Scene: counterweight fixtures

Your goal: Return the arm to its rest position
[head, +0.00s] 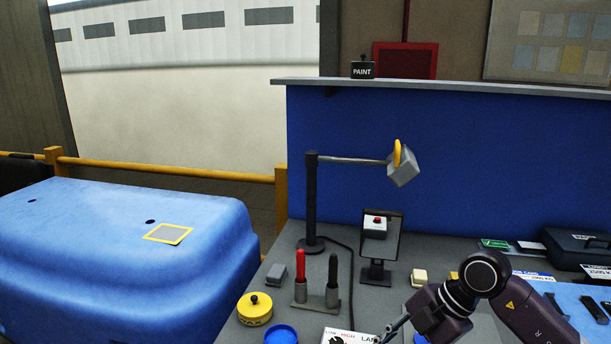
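A dark upright post (312,200) stands on the grey bench on a round base. A thin grey arm (350,160) reaches from its top to the right, roughly level. At the arm's end is a tilted grey box-shaped head (404,171) with a yellow loop handle (397,153). Nothing touches the handle or head. My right gripper (392,328) is low in the picture, below and well apart from the head. Only a thin finger part shows clearly, so its opening cannot be told. My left gripper is not in view.
A framed panel mirroring a red button (377,222) stands below the head. A stand with red and black handles (302,267), a yellow round pot (255,308) and a label box (347,337) sit at the front. A blue wall (460,160) rises behind.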

